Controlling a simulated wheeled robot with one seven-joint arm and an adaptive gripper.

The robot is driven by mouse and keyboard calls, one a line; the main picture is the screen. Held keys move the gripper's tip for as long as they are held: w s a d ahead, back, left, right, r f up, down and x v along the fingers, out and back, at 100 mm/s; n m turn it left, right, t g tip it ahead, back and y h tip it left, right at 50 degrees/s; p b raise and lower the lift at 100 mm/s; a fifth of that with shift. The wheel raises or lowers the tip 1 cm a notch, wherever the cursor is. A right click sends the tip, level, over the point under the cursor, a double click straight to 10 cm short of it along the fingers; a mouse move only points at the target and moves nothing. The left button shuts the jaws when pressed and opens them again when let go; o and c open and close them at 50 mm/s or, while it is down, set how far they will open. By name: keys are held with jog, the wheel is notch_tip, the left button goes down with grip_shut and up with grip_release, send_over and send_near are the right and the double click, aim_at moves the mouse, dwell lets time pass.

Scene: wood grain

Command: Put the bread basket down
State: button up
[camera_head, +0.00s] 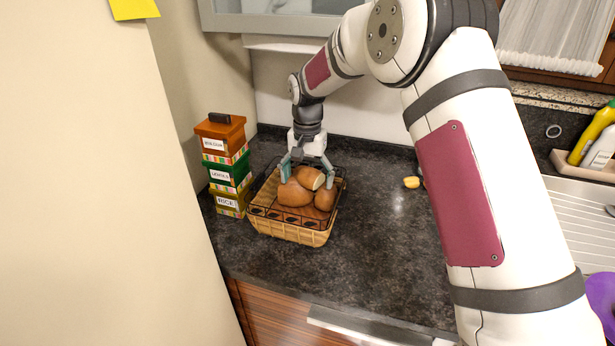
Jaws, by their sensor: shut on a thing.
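The bread basket (291,232) is a woven tan basket with a dark wire rim. It is at the left of the dark countertop, and I cannot tell whether its base touches the surface. Several brown bread pieces (294,195) lie in it. My gripper (307,180) points down over the basket, with its teal fingers spread around the bread at the basket's back part. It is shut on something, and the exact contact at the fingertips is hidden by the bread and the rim.
Stacked boxes labelled as food stores (228,170) stand just left of the basket. A small yellow item (411,182) lies to the right, partly behind my arm. The dark countertop (365,260) is clear in front and right of the basket. A pale wall or cabinet side fills the left.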

jog(key=o, duration=1.8)
jog(key=shift+f, duration=0.1)
jog(key=shift+r+b, duration=1.15)
jog(key=shift+r, duration=5.1)
